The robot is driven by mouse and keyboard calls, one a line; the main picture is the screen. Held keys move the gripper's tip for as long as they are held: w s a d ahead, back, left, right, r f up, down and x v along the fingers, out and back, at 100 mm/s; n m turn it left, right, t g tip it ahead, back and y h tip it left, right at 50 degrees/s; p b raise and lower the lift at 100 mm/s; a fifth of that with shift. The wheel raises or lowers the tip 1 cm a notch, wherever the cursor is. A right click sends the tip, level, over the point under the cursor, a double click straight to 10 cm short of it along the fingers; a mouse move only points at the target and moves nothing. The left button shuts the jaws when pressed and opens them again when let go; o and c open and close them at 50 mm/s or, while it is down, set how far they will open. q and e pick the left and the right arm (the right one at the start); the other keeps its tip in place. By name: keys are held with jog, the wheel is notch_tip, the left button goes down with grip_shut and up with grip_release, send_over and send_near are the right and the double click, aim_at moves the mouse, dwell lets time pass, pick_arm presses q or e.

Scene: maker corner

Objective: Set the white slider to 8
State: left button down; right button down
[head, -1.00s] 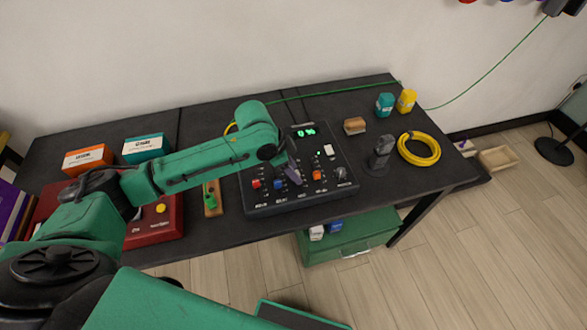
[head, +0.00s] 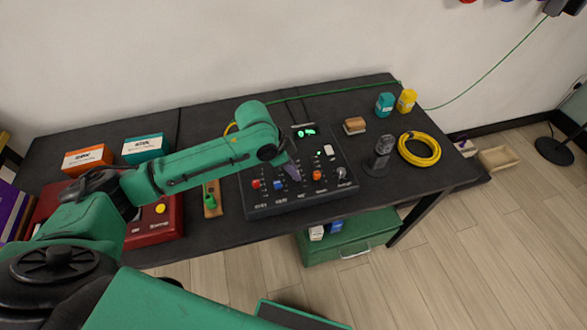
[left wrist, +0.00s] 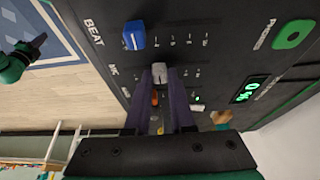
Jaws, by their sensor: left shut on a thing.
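The white slider (left wrist: 160,73) shows in the left wrist view as a pale cap between my left gripper's purple fingertips, in the row beside the label MIC. My left gripper (left wrist: 163,84) is shut on it. In the head view my left gripper (head: 292,173) reaches down onto the dark control panel (head: 262,208), and its fingers hide the white slider there. The panel's green display (head: 305,132) is lit, but its digits are too blurred to read surely. A green part with a dark tip at the left wrist view's left edge may be my right gripper; its jaws are unclear.
A blue slider (left wrist: 134,36) and an orange slider (head: 317,175) flank the white one; a red slider (head: 256,184) is further left. A dark upright device (head: 381,155) and a yellow cable coil (head: 419,148) lie to the right. A red box (head: 158,222) stands left.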

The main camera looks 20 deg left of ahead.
pick_arm(q)
jog(key=shift+w+r, duration=0.1)
pick_arm(e)
jog(key=shift+w, duration=0.1)
dwell(0.6)
